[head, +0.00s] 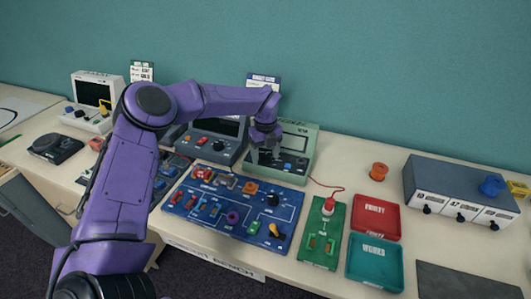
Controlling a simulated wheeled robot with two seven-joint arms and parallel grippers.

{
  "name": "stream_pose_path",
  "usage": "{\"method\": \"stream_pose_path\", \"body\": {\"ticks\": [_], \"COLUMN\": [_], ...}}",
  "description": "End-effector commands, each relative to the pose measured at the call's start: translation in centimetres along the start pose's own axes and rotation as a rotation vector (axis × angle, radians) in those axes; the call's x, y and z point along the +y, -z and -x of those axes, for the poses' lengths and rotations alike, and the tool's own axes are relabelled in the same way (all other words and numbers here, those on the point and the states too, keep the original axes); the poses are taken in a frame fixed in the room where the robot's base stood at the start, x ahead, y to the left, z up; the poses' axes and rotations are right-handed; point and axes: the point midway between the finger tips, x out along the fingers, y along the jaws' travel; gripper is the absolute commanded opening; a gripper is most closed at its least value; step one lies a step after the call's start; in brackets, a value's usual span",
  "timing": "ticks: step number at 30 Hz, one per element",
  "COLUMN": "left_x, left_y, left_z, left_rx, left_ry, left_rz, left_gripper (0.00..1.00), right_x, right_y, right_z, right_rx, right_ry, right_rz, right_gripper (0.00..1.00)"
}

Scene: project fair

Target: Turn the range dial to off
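A pale green bench meter (308,131) with a light screen stands at the back middle of the table. Its front has a dark control panel (298,163) with small knobs and a blue part. My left gripper (265,156) points down at the left part of this panel, and its fingers hide what is there. No range dial can be made out clearly. I cannot tell whether the fingers touch anything or how far apart they are. My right gripper is not in view.
A grey device (213,142) stands left of the meter. A blue circuit board (216,217) lies in front. To the right are a green board (320,243), a red tray (374,218), a teal tray (375,262) and a grey box (450,180) with knobs.

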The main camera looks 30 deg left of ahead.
Motion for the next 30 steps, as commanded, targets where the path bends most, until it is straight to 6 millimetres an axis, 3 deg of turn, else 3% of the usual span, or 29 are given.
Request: {"method": "stream_pose_path", "body": {"ticks": [8, 21, 30], "left_x": [-0.1, -0.1, -0.1], "left_y": [-0.1, -0.1, -0.1], "left_z": [0.7, 9.6, 10.7], "left_rx": [-0.005, -0.004, -0.002], "left_ry": [0.006, 0.003, 0.002], "left_rz": [0.001, 0.000, 0.000], "left_gripper": [0.68, 0.68, 0.68], "right_x": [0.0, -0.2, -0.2], "right_y": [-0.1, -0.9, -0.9], "right_z": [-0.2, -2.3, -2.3], "right_rx": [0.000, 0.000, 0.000], "right_ry": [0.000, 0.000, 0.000], "right_rz": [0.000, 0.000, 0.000], "right_gripper": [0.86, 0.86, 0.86]}}
